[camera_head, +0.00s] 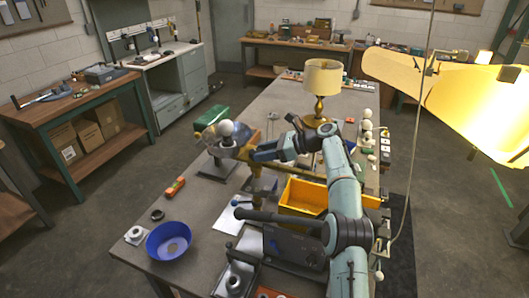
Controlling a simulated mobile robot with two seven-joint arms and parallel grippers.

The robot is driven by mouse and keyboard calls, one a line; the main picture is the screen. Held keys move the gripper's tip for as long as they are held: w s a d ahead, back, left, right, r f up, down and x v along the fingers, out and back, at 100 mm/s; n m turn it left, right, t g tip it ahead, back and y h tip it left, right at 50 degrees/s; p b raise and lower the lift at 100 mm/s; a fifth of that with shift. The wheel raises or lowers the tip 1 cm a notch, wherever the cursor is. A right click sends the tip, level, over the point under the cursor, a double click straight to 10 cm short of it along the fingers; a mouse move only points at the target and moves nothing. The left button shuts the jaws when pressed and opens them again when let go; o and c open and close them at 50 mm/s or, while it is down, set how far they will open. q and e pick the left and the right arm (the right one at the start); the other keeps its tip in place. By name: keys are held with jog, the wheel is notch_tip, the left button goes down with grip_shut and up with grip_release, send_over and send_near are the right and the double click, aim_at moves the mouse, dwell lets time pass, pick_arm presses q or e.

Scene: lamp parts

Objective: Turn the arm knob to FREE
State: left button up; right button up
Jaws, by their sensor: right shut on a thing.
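A brass-coloured jointed arm (246,153) stands over the workbench (215,225), near a clear round shade with a white bulb (227,128) on a dark base plate. My right gripper (256,154) reaches in from the right and is shut at the joint of this brass arm. The arm knob appears to be between its fingers and is mostly hidden by them. Its markings are too small to read, so I cannot tell its setting. My left gripper is not in view.
A yellow bin (302,197) stands under my right arm. A blue bowl (169,241) sits at the bench's front left. A brass lamp with a cream shade (323,77) stands behind. A large glowing shade (455,95) hangs at the right.

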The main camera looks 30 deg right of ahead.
dwell(0.6)
jog(key=o, duration=1.1)
jog(key=shift+c, duration=0.2)
jog(key=shift+r, duration=0.1)
